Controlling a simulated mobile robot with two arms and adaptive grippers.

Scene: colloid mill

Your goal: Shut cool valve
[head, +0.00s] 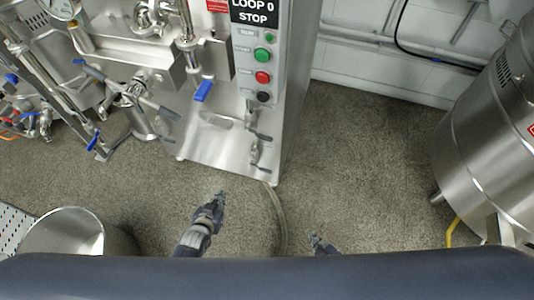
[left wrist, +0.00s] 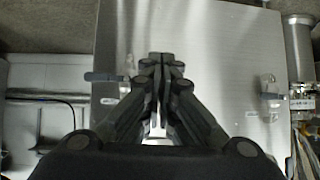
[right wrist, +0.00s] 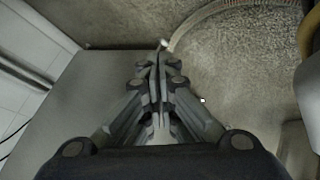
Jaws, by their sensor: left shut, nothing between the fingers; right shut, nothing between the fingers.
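The machine's steel front panel (head: 222,155) carries valve handles low down: a grey lever (head: 258,135) and a small fitting below it (head: 261,165). I cannot tell which valve is the cool valve. A blue-handled valve (head: 203,91) hangs higher, left of the button column. My left gripper (head: 221,194) is shut and empty, in front of the panel's lower edge and apart from the levers. In the left wrist view a dark lever (left wrist: 104,77) and a clear-looking fitting (left wrist: 268,88) show either side of the fingers (left wrist: 161,66). My right gripper (head: 315,239) is shut and empty over the floor.
The control column (head: 262,60) has green, red and black buttons. More pipes and blue-handled valves (head: 93,140) stand at left. A steel bucket (head: 66,232) is at lower left, a large steel tank (head: 495,140) at right. A hose (head: 279,215) lies on open floor.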

